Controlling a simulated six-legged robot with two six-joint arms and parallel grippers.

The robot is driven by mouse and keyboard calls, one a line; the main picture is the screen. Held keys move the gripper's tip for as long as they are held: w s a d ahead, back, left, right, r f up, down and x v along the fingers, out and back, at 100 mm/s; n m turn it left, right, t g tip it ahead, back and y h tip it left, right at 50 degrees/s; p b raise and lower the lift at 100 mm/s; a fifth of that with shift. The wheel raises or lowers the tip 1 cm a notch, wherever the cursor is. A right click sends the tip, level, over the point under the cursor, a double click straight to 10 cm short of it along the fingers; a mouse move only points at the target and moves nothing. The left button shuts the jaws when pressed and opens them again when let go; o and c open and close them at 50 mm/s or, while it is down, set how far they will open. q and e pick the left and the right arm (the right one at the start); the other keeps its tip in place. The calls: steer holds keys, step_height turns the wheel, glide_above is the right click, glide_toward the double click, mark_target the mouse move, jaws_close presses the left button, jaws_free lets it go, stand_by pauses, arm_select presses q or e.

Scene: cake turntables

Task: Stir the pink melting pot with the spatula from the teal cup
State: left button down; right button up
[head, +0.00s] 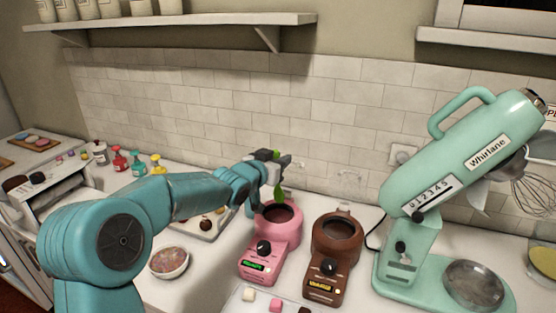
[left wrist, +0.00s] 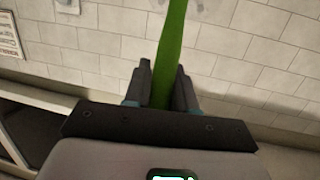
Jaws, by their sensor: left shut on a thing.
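My left gripper (head: 279,161) is shut on a green spatula (head: 279,190), which points down toward the opening of the pink melting pot (head: 266,245). The spatula's lower end overlaps the pot's opening in the head view; I cannot tell whether it touches the contents. In the left wrist view the green spatula (left wrist: 173,45) stands between the two dark fingers (left wrist: 160,88). The pink pot has a dark inside, a black knob and a green display. I cannot make out the teal cup for sure. My right gripper is not in view.
A brown melting pot (head: 323,262) stands close right of the pink one. A mint stand mixer (head: 402,262) is farther right. A bowl (head: 169,274) and a tray with dark round pieces lie left. Coloured bottles (head: 120,160) stand at the back left, below a wall shelf (head: 180,22).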

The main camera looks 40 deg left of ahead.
mark_target(277, 192)
arm_select(q)
step_height(277, 192, down, 9)
steer(key=b, duration=0.7)
steer(key=shift+a+r, duration=0.1)
steer(key=shift+r, duration=0.05)
steer(key=shift+f+b, duration=0.2)
steer(key=shift+b, duration=0.1)
steer(key=shift+f, duration=0.1)
steer(key=shift+f+b, duration=0.55)
steer(key=shift+b, duration=0.1)
steer(key=shift+r, duration=0.1)
